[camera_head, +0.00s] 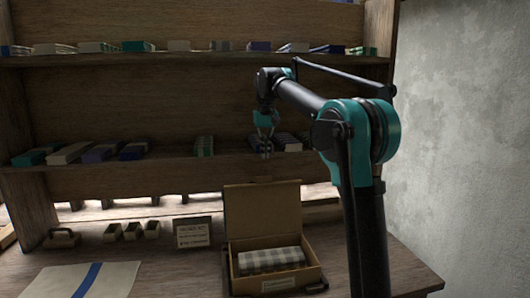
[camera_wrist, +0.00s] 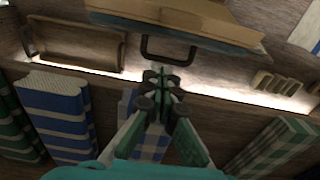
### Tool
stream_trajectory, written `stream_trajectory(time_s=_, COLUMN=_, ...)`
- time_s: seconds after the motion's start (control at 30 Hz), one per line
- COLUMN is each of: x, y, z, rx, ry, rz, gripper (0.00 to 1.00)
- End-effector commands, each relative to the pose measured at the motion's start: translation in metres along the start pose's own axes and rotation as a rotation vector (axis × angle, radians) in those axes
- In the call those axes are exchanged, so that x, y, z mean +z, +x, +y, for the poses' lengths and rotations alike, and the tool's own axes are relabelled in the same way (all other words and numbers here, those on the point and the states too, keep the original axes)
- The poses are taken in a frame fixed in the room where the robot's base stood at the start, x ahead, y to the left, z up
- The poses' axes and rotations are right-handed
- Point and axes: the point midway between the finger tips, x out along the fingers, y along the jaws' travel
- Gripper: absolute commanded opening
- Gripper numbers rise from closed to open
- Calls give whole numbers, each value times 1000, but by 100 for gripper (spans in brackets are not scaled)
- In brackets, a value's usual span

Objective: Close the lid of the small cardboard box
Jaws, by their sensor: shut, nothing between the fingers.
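The small cardboard box (camera_head: 236,283) stands on the table at the lower middle of the head view. Its lid (camera_head: 262,211) is open and stands up at the back. A grey and white checked cloth (camera_head: 271,260) lies inside, and a pale label shows on the front. My gripper (camera_head: 266,150) is above the lid's top edge, by the middle shelf, apart from the lid. In the wrist view my gripper (camera_wrist: 163,83) is shut and empty. A tan panel (camera_wrist: 180,20) lies beyond the fingertips there; I cannot tell whether it is part of the box.
Shelves with folded cloths (camera_head: 100,152) stand behind the box, close around my gripper. A small sign (camera_head: 192,232) and several small wooden blocks (camera_head: 131,231) stand left of the box. A white cloth with a blue stripe (camera_head: 55,280) lies at the front left.

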Motion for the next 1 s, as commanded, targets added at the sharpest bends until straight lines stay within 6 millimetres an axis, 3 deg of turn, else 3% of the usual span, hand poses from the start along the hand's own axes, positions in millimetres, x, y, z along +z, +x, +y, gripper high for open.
stream_trajectory(time_s=0.37, x=1, y=74, z=0, rx=0, ry=0, rz=0, gripper=0)
stream_trajectory(time_s=0.63, x=32, y=60, z=0, rx=0, ry=0, rz=0, gripper=0)
stream_trajectory(time_s=1.0, x=38, y=57, z=0, rx=0, ry=0, rz=0, gripper=0)
